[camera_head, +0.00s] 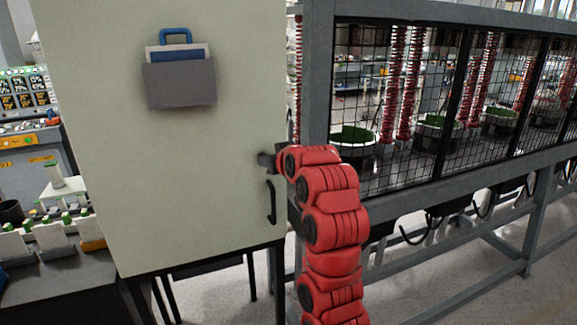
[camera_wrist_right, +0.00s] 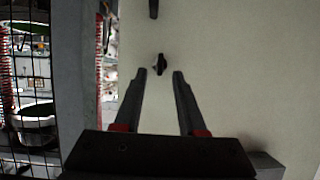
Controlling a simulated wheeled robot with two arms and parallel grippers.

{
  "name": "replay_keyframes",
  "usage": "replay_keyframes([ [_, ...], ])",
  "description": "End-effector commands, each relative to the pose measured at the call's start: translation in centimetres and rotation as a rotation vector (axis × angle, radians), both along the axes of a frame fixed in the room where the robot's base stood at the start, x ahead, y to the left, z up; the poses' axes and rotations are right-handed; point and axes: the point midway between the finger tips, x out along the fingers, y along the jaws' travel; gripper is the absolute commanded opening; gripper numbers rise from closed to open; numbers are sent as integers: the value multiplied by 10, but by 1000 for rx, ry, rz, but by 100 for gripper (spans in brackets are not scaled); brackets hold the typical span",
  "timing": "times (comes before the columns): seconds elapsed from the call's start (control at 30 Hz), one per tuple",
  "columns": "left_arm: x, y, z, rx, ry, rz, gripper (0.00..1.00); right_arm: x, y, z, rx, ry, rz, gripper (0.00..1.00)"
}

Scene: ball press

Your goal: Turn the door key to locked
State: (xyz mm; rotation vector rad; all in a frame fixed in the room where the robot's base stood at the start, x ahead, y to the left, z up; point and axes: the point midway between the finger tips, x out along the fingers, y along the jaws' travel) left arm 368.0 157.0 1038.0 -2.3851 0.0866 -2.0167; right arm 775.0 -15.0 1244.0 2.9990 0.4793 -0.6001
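The pale cabinet door (camera_head: 170,190) is shut and carries a black handle (camera_head: 271,203) near its right edge. In the right wrist view the small dark door key (camera_wrist_right: 160,64) sticks out of the pale door panel (camera_wrist_right: 235,60). My right gripper (camera_wrist_right: 159,73) is open, with one finger on each side of the key in that view; I see no finger touching it. In the head view my right gripper (camera_head: 266,160) is at the door's right edge, above the handle, and the key is hidden there. The handle (camera_wrist_right: 153,9) shows at the wrist view's top edge. My left gripper is not in view.
A grey frame with a black mesh cage (camera_head: 400,110) stands right of the cabinet, holding red springs and dark bowls. A grey pocket with papers (camera_head: 180,85) hangs on the door. A dark bench (camera_head: 70,280) with small items stands at the left.

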Motion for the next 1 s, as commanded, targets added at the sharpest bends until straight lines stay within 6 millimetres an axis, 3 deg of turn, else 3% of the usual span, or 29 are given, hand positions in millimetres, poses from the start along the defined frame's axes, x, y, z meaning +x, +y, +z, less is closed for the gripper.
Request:
replay_keyframes([
  [0.17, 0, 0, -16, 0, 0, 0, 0, -40, -13, 16, 1, -8, -1, 40],
  [0.23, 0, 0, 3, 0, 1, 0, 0, -50, -13, 31, 0, -6, 5, 40],
  [0.47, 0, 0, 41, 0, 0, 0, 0, -71, -23, 38, 9, 5, 3, 40],
  [0.7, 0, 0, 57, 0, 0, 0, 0, -96, -30, 45, 6, 4, 5, 40],
  [1.0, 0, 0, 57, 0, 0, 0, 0, -118, -38, 52, 2, -1, 1, 40],
])
